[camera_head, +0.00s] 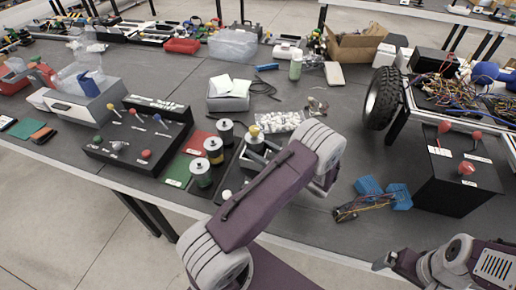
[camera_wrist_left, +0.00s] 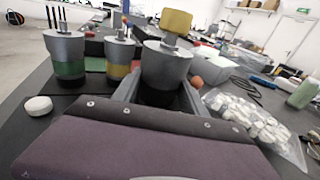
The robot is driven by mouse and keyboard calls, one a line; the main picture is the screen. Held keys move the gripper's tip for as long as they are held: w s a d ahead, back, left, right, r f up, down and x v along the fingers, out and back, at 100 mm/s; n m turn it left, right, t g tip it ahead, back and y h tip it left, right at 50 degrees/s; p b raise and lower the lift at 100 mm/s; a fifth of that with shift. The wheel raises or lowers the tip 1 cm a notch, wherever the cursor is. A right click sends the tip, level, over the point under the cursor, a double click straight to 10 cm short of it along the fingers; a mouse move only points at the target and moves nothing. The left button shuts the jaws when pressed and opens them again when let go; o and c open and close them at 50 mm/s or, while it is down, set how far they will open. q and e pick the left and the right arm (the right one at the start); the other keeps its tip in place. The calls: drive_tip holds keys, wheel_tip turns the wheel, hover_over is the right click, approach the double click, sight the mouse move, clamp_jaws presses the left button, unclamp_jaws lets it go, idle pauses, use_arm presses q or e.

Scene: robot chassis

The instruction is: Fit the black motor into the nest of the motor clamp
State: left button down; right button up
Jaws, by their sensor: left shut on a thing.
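My left gripper (camera_wrist_left: 160,90) is shut on a grey-topped motor (camera_wrist_left: 166,65) with a black lower part, seen upright between its fingers in the left wrist view. In the head view the motor's top (camera_head: 255,136) shows just beyond my purple arm, which hides most of the fingers. A yellow block (camera_wrist_left: 176,21) appears right above the motor's shaft; I cannot tell if it touches it. I cannot surely make out the motor clamp or its nest. My right gripper (camera_head: 380,264) is at the lower right edge of the table, its jaws unclear.
Grey motors with green (camera_head: 200,173) and yellow (camera_head: 213,150) bands stand left of the held one. A black lever box (camera_head: 140,150) lies farther left. A bag of white pieces (camera_head: 280,122), blue blocks (camera_head: 385,190) and a red-knobbed black box (camera_head: 455,185) are right.

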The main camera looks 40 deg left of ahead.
use_arm(q)
drive_tip(key=shift+f+b, duration=0.55)
drive_tip(key=shift+f, duration=0.25)
drive_tip(key=c, duration=0.6)
unclamp_jaws()
drive_tip(key=shift+o, duration=0.2)
drive_tip(key=shift+r, duration=0.1)
drive_tip(key=d, duration=0.9)
drive_tip(key=shift+s+r, duration=0.2)
drive_tip(key=shift+s, duration=0.2)
